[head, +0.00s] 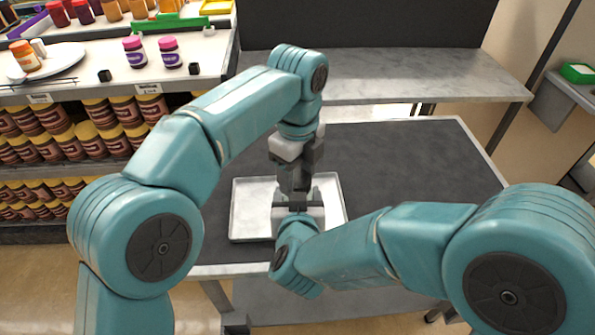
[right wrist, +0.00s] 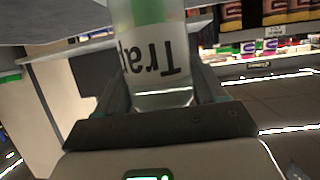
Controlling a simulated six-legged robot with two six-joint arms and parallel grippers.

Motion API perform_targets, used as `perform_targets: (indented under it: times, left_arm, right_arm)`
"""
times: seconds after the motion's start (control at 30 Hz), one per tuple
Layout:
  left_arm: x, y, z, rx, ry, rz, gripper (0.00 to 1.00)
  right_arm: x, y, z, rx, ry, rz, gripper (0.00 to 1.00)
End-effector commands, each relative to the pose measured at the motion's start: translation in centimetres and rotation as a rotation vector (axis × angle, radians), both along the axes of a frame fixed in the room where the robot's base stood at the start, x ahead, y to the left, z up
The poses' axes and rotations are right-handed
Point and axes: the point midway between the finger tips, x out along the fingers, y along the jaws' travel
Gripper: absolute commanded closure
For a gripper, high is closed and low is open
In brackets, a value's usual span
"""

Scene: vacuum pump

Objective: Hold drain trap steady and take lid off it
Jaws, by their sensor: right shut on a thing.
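The drain trap (right wrist: 160,50) fills the upper middle of the right wrist view. It is a clear cylinder with a green band and a white label reading "Trap" upside down. My right gripper (right wrist: 157,75) has a finger on each side of it and is shut on it. My left gripper (head: 296,183) points down from above, over the tray, close above the right wrist in the head view. Its fingertips overlap the dark parts there, so I cannot tell whether it is open or shut. The lid cannot be made out in either view.
A shallow metal tray (head: 252,226) lies beneath the grippers on a dark-topped table (head: 400,165). The table is clear to the right of the tray. Shelves with jars (head: 75,130) stand at the left, and a grey bench (head: 400,75) stands behind.

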Motion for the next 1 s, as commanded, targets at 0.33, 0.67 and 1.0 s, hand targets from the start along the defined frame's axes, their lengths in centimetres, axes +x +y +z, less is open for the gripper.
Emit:
perform_targets:
  times: [0.33, 0.67, 1.0]
  left_arm:
    - [-0.01, -0.01, 0.02, 0.001, 0.001, 0.046, 0.82]
    - [0.02, -0.01, 0.08, 0.016, 0.001, 0.821, 0.82]
    - [0.04, 0.02, 0.14, 0.033, -0.001, 1.749, 0.82]
  right_arm:
    - [0.03, 0.00, 0.07, 0.001, -0.002, 0.000, 1.00]
    - [0.03, 0.00, 0.07, 0.001, -0.002, 0.000, 1.00]
    - [0.03, -0.01, 0.06, 0.001, -0.002, 0.000, 1.00]
